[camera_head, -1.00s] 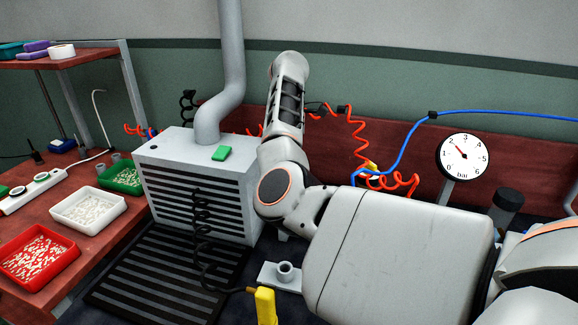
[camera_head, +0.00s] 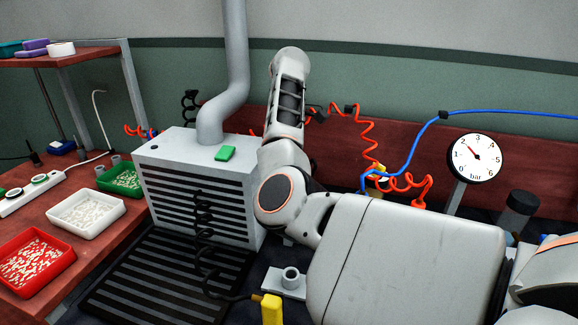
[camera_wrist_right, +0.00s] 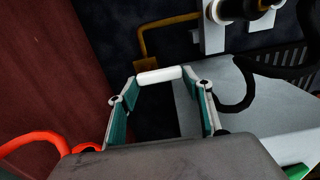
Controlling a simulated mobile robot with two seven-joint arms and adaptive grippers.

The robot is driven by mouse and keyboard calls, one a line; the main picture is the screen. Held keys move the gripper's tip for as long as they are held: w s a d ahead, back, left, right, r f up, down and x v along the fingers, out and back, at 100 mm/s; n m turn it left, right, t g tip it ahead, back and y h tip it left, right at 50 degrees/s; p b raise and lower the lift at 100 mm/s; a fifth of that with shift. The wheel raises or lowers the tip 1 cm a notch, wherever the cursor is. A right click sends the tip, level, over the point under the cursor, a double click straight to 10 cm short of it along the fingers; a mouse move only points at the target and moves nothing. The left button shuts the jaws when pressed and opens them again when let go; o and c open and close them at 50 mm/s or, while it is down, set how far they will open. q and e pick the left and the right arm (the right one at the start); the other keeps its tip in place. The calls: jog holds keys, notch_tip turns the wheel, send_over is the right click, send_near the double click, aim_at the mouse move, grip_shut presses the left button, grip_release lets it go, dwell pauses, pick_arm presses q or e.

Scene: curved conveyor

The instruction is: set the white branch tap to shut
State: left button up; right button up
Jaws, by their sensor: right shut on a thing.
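In the right wrist view a short white bar (camera_wrist_right: 160,75), which looks like the handle of the white branch tap, lies crosswise between my right fingertips. My right gripper (camera_wrist_right: 160,77) is shut on it, one finger at each end. A brass-coloured pipe (camera_wrist_right: 143,40) runs down to a block just behind the bar; the tap's body is mostly hidden. In the head view my right arm covers the gripper and the tap. My left gripper is in neither view.
A grey slatted box (camera_head: 195,185) with a pipe stands left of my arm. A blue hose (camera_head: 410,150) and red coiled hose (camera_head: 362,130) run along the back. A yellow part (camera_head: 271,309) is in front.

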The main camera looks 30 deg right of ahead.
jog(key=shift+f, duration=0.15)
jog(key=o, duration=1.1)
notch_tip(320, 180, up, 12)
jog(key=shift+r, duration=0.1)
dwell(0.4)
